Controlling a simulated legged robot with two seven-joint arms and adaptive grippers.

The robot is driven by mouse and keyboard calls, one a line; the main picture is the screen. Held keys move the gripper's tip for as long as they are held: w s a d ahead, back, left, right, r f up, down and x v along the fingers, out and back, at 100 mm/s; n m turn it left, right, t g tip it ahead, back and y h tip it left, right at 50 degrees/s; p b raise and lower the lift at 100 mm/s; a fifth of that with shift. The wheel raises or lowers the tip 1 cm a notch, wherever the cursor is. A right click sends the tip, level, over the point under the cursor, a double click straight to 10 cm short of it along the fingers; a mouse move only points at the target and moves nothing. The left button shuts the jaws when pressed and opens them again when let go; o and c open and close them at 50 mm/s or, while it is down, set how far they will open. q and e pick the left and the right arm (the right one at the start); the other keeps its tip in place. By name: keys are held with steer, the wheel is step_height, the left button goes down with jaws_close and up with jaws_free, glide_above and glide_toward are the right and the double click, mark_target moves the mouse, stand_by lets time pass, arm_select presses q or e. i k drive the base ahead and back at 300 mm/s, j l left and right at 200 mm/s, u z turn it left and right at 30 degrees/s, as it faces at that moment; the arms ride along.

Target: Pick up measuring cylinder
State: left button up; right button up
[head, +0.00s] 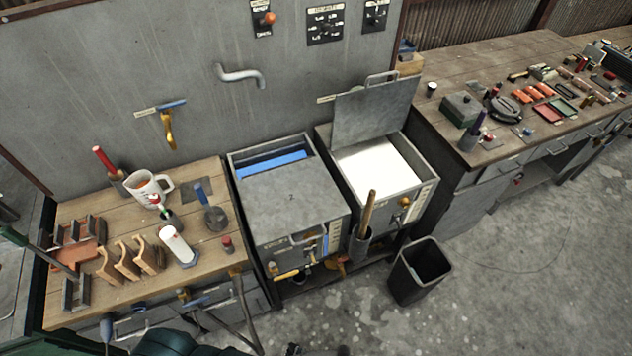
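Neither of my grippers can be made out. Dark shapes at the bottom edge may be parts of my own body. Nothing is seen touching the cylinder.
Wooden holders (128,258), a dark round-based tool (215,218) and a small red-topped item (227,244) crowd the cylinder. Two metal boxes (292,205) stand right of the bench (115,292). A black bin (420,270) stands on open floor.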

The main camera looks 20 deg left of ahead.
mark_target(187, 255)
steer(key=u, duration=0.45)
steer(key=j+u, duration=0.15)
steer(key=u, duration=0.3)
steer(key=k+u, duration=0.1)
steer(key=u, duration=0.35)
steer(key=j+u, duration=0.15)
steer(key=u, duration=0.25)
